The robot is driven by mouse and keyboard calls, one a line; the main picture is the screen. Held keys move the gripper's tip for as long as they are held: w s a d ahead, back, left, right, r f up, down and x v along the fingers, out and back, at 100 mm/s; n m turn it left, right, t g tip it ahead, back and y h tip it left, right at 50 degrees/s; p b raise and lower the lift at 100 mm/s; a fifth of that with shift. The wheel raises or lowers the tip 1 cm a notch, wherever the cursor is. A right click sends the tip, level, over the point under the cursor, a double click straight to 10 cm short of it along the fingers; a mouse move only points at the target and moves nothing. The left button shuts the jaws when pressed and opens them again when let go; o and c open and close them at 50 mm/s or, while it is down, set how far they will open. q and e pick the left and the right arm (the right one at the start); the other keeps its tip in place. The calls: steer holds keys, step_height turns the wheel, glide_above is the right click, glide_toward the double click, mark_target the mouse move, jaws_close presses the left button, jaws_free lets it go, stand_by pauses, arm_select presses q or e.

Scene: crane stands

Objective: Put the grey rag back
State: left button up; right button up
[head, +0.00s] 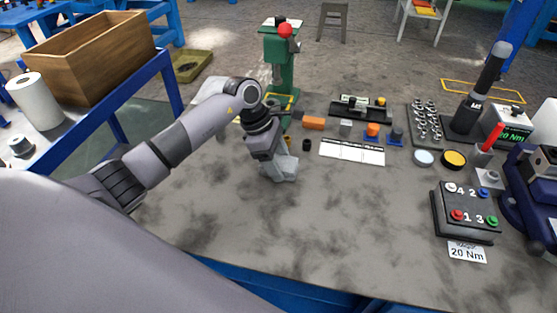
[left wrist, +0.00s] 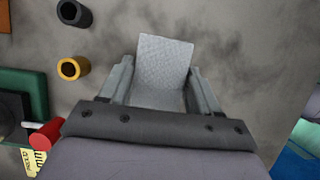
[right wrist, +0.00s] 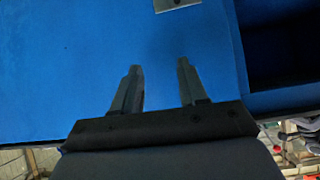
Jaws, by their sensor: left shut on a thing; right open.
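My left gripper (head: 275,163) is over the grey workbench (head: 300,230), left of its middle, pointing down. It is shut on the grey rag (left wrist: 164,62), a pale, textured cloth that shows between both fingers in the left wrist view. In the head view the rag is hard to tell apart from the grey fingers. I cannot tell whether its lower edge touches the bench. My right gripper (right wrist: 159,68) is open and empty, in front of a blue surface (right wrist: 100,50) in the right wrist view; it does not show in the head view.
A green drill press (head: 280,62) stands behind the left gripper. An orange block (head: 313,123), a white chart (head: 352,152) and small parts lie to its right. A button box (head: 465,212) is at the right. The front middle of the bench is clear.

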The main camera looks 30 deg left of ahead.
arm_select(q)
steer(key=o, duration=1)
steer(key=shift+r, duration=0.1)
steer(key=shift+a+r+p, duration=0.1)
steer(key=shift+r+p, duration=0.2)
steer(key=v, duration=1.1)
steer(key=shift+a+r, duration=0.1)
steer(key=shift+r, duration=0.15)
